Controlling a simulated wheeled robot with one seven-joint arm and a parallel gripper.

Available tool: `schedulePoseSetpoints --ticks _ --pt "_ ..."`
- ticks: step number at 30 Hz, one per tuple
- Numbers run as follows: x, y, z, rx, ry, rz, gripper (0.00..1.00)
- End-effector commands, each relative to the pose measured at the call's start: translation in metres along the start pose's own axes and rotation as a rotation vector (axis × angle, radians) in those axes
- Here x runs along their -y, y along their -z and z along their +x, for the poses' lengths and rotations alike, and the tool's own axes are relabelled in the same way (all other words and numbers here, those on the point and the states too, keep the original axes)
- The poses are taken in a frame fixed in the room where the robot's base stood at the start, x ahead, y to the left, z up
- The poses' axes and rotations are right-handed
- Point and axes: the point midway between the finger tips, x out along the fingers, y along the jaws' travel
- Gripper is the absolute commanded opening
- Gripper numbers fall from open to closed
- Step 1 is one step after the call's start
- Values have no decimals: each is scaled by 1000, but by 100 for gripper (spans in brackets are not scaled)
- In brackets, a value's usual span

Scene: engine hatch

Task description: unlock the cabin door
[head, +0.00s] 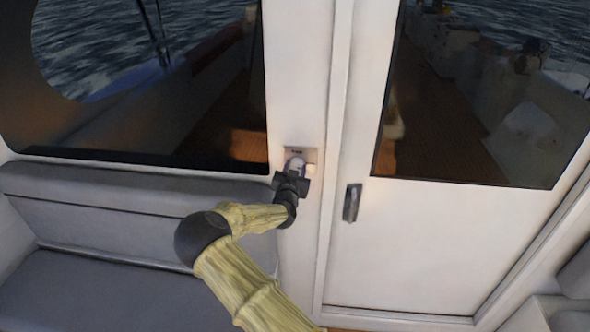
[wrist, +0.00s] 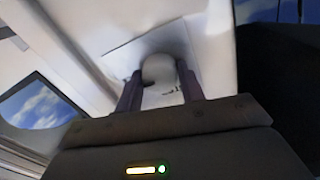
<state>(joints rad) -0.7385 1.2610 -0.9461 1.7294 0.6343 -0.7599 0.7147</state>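The white cabin door (head: 420,245) is on the right in the head view, with a large dark window in its upper part and a dark handle (head: 352,202) near its left edge. A small lock plate (head: 306,152) sits on the white post left of the door. A pale rounded lock knob (wrist: 159,69) sticks out from the plate. My gripper (head: 294,172) is at the plate. In the wrist view its two dark fingers (wrist: 161,84) lie on either side of the knob with no clear gap, so it looks shut on the knob. The knob's lower part is partly hidden.
A grey cushioned bench (head: 90,290) stands at the lower left, below a large dark window (head: 190,80). Another grey seat edge shows at the lower right. The floor in front of the door is mostly out of view.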

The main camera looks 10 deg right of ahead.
Motion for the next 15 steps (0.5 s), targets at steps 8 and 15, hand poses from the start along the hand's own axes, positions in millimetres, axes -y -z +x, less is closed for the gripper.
schedulePoseSetpoints --ticks 8,15 --pt "0 0 0 0 0 -7 16" --pt "0 -2 0 -4 0 -63 16"
